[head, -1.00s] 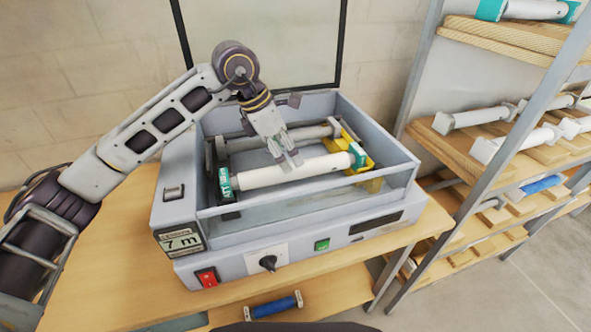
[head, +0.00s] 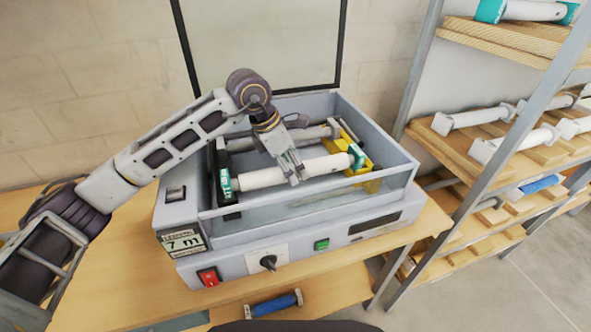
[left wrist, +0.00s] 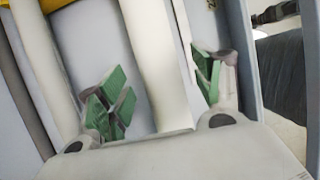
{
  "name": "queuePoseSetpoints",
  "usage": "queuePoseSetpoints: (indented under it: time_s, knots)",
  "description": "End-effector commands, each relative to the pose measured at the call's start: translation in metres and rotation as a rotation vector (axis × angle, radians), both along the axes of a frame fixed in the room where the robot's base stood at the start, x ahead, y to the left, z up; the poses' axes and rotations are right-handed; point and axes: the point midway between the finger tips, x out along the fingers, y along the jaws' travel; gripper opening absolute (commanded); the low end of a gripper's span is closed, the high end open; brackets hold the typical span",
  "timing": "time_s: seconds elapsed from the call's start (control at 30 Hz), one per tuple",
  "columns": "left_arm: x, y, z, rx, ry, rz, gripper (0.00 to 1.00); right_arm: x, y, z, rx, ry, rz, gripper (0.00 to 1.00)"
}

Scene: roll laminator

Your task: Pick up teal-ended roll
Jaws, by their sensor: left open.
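The teal-ended roll (head: 265,177) is white with teal ends and lies across the open laminator (head: 300,215), between a dark holder at its left end and a yellow one at its right. My left gripper (head: 296,180) is open over the middle of the roll. In the left wrist view the white roll (left wrist: 160,60) runs between the open green-padded fingers of the gripper (left wrist: 158,100). I cannot tell whether a finger touches it. My right gripper is not in view.
A grey-white roller (head: 308,133) lies behind the roll in the laminator, whose walls rise around both. A shelf rack (head: 490,130) at the right holds more rolls, one teal-ended (head: 530,10) on top. A blue roll (head: 273,305) lies on the lower shelf in front.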

Motion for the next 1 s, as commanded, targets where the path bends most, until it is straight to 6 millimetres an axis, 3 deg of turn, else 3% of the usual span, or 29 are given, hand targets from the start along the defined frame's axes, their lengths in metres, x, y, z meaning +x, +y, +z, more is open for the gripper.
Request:
queuePoseSetpoints:
  time_s: [0.23,0.73,1.0]
  knots:
    - [0.002,-0.008,-0.018,0.000,0.001,-0.001,0.66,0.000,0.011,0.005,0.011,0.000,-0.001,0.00]
    - [0.003,-0.009,-0.020,-0.001,-0.001,-0.001,0.66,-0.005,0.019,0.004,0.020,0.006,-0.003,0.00]
    - [0.003,-0.008,-0.020,-0.001,0.000,0.000,0.31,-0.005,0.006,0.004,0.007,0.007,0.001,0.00]
